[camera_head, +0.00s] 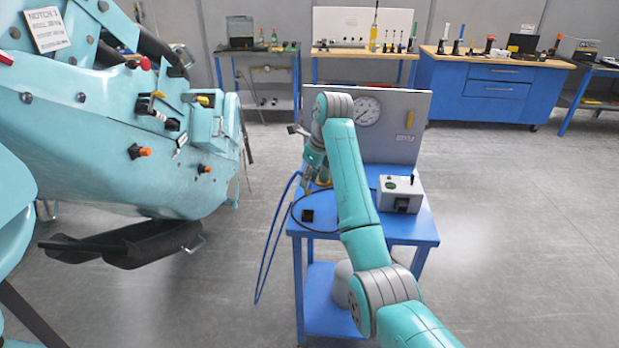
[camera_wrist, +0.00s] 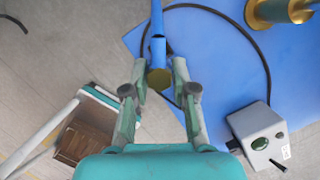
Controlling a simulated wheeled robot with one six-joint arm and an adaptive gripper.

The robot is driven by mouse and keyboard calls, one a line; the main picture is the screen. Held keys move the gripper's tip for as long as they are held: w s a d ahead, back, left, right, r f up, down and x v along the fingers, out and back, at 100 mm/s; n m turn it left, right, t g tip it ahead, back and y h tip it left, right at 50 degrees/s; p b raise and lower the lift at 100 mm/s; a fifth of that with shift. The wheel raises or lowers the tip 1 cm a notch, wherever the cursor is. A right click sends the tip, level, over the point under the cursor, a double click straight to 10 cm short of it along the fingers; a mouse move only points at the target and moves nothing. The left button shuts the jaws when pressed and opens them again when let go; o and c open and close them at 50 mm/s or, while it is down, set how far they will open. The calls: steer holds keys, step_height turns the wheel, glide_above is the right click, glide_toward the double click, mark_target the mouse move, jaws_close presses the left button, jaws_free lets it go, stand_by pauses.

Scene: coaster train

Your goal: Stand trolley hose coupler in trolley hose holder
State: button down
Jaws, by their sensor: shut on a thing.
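My gripper (camera_wrist: 160,72) is shut on the hose coupler, a piece with a round brass-coloured end (camera_wrist: 158,82) and a blue hose running from it. It is held above the blue trolley top. In the head view my gripper (camera_head: 316,165) is over the left part of the blue trolley (camera_head: 412,229), and my arm partly hides it. A flanged brass-coloured piece (camera_wrist: 285,10) stands on the trolley at the upper right of the wrist view, apart from the coupler and cut by the frame. I cannot tell for sure that it is the holder.
A grey control box (camera_head: 399,193) with a green button stands on the trolley's right side. A black hose (camera_wrist: 262,52) curves over the trolley top. A gauge panel (camera_head: 405,105) rises behind. A blue hose (camera_head: 272,235) hangs left of the trolley. The teal coaster car (camera_head: 95,110) is farther left.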

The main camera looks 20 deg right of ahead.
mark_target(311, 188)
steer(key=shift+f, duration=2.8)
steer(key=shift+f, duration=1.6)
steer(key=c, duration=0.9)
jaws_free()
steer(key=shift+o, duration=0.2)
steer(key=shift+r, duration=0.1)
steer(key=v, duration=0.7)
steer(key=shift+r, duration=0.15)
